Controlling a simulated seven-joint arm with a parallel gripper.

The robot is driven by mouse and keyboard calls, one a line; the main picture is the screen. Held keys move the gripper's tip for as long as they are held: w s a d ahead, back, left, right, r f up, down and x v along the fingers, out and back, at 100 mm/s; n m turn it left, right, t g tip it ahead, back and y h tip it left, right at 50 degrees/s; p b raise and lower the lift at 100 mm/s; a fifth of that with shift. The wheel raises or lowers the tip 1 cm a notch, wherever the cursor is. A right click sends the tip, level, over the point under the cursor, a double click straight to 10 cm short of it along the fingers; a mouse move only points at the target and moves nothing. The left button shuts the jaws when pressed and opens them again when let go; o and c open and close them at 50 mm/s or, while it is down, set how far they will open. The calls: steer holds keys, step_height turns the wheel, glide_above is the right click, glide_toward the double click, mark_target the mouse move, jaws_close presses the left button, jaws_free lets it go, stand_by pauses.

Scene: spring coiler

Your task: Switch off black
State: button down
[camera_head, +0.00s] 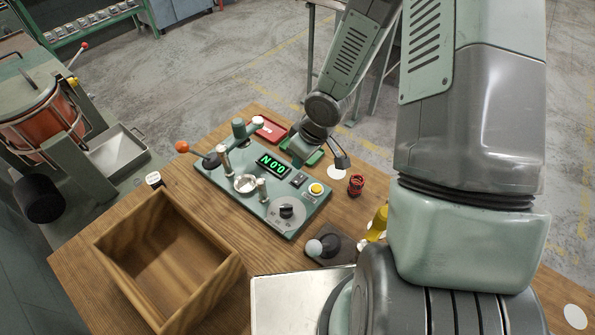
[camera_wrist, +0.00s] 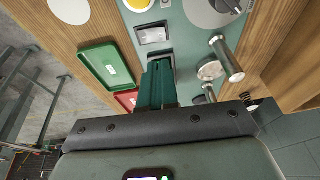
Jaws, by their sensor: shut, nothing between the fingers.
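The green machine panel (camera_head: 245,208) stands on the wooden table and carries a lit green display (camera_head: 273,164). A small dark rocker switch (camera_head: 299,179) sits between the display and a yellow button (camera_head: 316,188); it also shows in the wrist view (camera_wrist: 153,35). A black rotary knob (camera_head: 286,211) is on a grey dial nearer the front. My gripper (camera_wrist: 160,66) is shut and empty, its dark green fingers pointing at the panel just short of the rocker switch in the wrist view. Whether they touch the panel, and which way the rocker is tipped, I cannot tell.
An open wooden box (camera_head: 168,260) stands at the front left. A green tray (camera_wrist: 110,66) and a red tray (camera_head: 269,129) lie behind the panel. A red spring-like coil (camera_head: 356,185) and a dark joystick-like piece (camera_head: 330,248) are to the right. Metal posts (camera_wrist: 228,60) rise from the panel.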

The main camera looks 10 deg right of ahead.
mark_target(297, 177)
steer(key=shift+s+d+x, duration=0.1)
steer(key=shift+s+x, duration=0.05)
steer(key=shift+x, duration=0.7)
steer(key=shift+s+d+x, duration=0.1)
steer(key=shift+s+x, duration=0.05)
steer(key=shift+x, duration=0.65)
steer(key=shift+s+d+x, duration=0.1)
steer(key=shift+s+x, duration=0.05)
steer(key=shift+x, duration=0.7)
steer(key=shift+s+f, duration=0.1)
steer(key=shift+f, duration=0.1)
steer(key=shift+s+a+f, duration=0.3)
steer(key=shift+d, duration=0.1)
steer(key=shift+w+d, duration=0.1)
steer(key=shift+w, duration=0.05)
steer(key=shift+w+d+r, duration=0.15)
steer(key=shift+w+d, duration=0.3)
